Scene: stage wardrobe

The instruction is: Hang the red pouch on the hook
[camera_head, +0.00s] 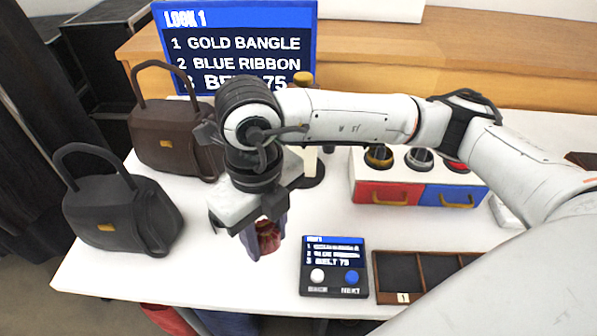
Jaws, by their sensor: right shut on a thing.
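My right gripper (264,234) comes in from the right and points down over the middle of the white table. It is shut on a small dark red thing, which looks like the red pouch (267,238). Most of the pouch is hidden by the fingers and the wrist, and I cannot tell whether it touches the table. I cannot make out a hook. A pale upright stand (310,165) on a dark round base shows partly behind my right arm. My left gripper is out of view.
Two handbags, one brown (165,135) and one black (120,212), stand at the left. A small console (333,266) and a compartment tray (400,297) lie at the front right. A box with red and blue drawers (388,193) stands behind. A list screen (240,45) rises at the back.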

